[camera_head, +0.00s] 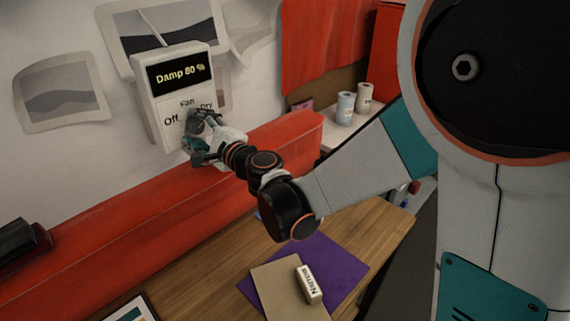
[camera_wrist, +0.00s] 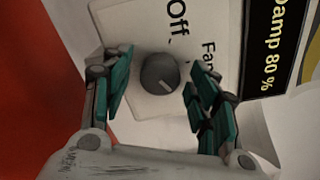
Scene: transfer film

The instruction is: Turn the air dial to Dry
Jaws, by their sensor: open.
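The wall control box (camera_head: 174,90) is white, with a black display reading "Damp 80 %" (camera_head: 180,74) and the labels Off, Fan and Dry below it. In the wrist view the dial (camera_wrist: 160,73) is a round dark grey knob with a short pale mark toward the lower right, away from Off (camera_wrist: 178,18). Dry is hidden there. My gripper (camera_head: 197,138) is at the lower part of the box, covering much of the dial in the head view. Its teal-padded fingers (camera_wrist: 157,80) are open, one on each side of the dial, with gaps visible.
A red padded ledge (camera_head: 150,220) runs along the wall below the box. A wooden desk (camera_head: 190,265) holds a purple sheet (camera_head: 340,260), a brown folder (camera_head: 280,285) and a "Narrow" block (camera_head: 309,285). Two pale rolls (camera_head: 345,108) stand behind my arm.

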